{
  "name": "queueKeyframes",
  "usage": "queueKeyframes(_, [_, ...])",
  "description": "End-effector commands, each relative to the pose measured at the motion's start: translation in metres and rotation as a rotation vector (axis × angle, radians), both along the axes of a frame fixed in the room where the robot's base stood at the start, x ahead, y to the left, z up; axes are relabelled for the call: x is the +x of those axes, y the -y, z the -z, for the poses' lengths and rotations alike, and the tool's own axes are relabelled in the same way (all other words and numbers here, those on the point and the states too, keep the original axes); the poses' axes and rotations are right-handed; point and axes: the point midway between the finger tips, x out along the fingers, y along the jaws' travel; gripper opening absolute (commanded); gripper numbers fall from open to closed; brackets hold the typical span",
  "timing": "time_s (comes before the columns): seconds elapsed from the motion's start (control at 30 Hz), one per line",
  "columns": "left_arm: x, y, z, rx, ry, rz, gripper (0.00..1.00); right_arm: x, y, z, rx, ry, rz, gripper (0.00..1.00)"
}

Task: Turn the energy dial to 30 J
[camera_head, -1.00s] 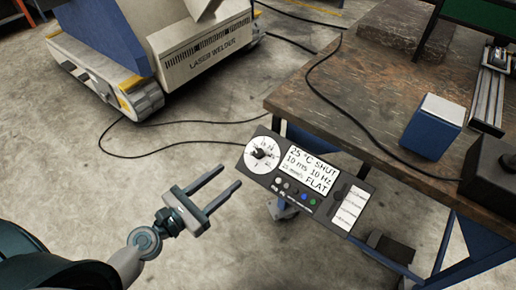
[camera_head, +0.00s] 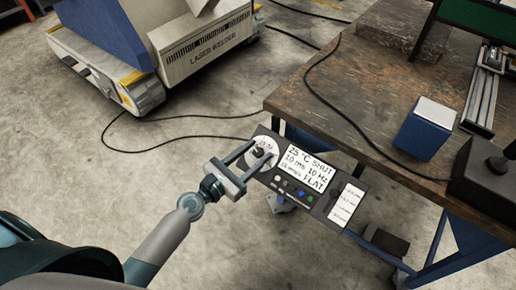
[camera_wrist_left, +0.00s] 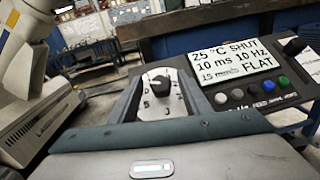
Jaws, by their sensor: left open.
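The energy dial is a white round scale with a dark knob (camera_head: 259,152) at the left end of a dark control panel (camera_head: 318,207). In the left wrist view the knob (camera_wrist_left: 161,82) stands between the fingers, with numbers and a "J" on the scale below it. The pointed-to value is too small to read. My left gripper (camera_head: 251,155) is open, its two fingers on either side of the dial. I cannot tell whether they touch the knob. The panel's screen (camera_head: 304,168) reads 25 °C, SHUT, 10 ms, 10 Hz, FLAT. My right gripper is not in view.
Several coloured buttons (camera_wrist_left: 252,92) sit below the screen. A wooden workbench (camera_head: 350,75) stands behind the panel, with a blue box (camera_head: 420,138) on it. A laser welder (camera_head: 208,48) stands at the back left. A black cable crosses the floor, which is otherwise clear at left.

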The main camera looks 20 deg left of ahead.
Motion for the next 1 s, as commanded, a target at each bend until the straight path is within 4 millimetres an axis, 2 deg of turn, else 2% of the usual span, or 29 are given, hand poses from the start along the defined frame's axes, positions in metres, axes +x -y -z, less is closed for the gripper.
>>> queueKeyframes(0.17, [0.0104, 0.0054, -0.0004, 0.0, 0.0, 0.001, 0.44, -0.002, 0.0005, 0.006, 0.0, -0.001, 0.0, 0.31])
queueKeyframes(0.5, [0.0118, 0.0062, 0.0005, 0.0, -0.001, 0.001, 0.44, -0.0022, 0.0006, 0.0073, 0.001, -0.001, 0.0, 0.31])
queueKeyframes(0.67, [0.0116, 0.006, 0.0004, 0.0, -0.001, 0.001, 0.06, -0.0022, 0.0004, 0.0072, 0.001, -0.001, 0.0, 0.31])
queueKeyframes(0.7, [0.0116, 0.006, 0.0004, 0.0, -0.001, 0.001, 0.03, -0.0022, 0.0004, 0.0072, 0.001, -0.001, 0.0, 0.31])
queueKeyframes(1.0, [0.0117, 0.0056, 0.0009, 0.008, 0.002, 0.011, 0.03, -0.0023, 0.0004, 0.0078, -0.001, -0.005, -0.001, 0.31])
